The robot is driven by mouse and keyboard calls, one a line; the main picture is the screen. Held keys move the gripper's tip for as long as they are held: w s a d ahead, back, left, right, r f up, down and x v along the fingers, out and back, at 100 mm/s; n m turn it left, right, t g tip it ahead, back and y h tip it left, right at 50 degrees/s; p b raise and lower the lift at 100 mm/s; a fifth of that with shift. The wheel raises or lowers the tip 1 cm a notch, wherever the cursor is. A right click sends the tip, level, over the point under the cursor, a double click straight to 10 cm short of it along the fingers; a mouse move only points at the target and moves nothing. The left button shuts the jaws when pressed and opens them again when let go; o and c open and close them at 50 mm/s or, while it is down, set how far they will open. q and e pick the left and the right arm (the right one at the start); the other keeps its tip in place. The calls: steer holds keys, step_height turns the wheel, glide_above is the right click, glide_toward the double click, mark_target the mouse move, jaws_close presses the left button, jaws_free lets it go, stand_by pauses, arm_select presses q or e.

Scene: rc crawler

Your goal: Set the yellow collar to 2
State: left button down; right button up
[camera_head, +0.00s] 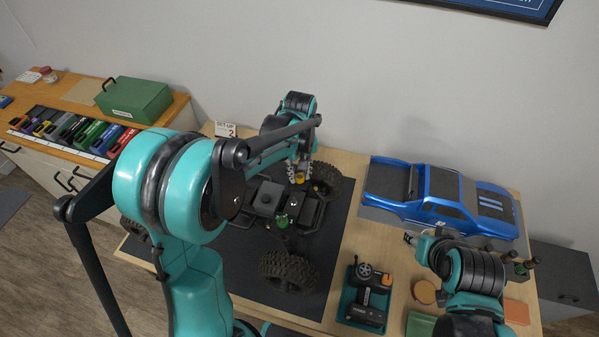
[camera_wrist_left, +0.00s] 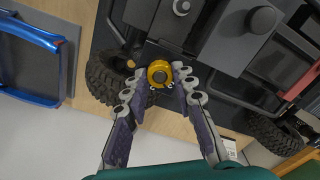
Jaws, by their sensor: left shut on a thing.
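The yellow collar (camera_wrist_left: 159,73) is a small ring with a dark centre on the crawler chassis, shown in the left wrist view. In the head view the collar (camera_head: 300,179) is a small yellow spot near the chassis's far wheel. My left gripper (camera_wrist_left: 160,82) is shut on it, with a fingertip on either side. In the head view the left gripper (camera_head: 298,171) comes down from above the chassis (camera_head: 264,196). No number on the collar can be read. A set-up card (camera_head: 225,130) showing a 2 stands at the back of the table. My right gripper (camera_head: 410,238) is beside the blue body; its jaws are too small to judge.
The blue truck body (camera_head: 447,200) lies at the right on the table. A teal tray (camera_head: 352,306) holds a radio controller (camera_head: 375,282) in front of it. A big tyre (camera_head: 288,271) of the chassis is at the near side. A side bench at the left holds a green box (camera_head: 134,98).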

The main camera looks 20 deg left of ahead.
mark_target(299, 176)
arm_select(q)
steer(key=m, duration=0.5)
steer(key=shift+m, duration=2.5)
steer(key=c, duration=1.2)
jaws_free()
step_height(299, 176, up, 12)
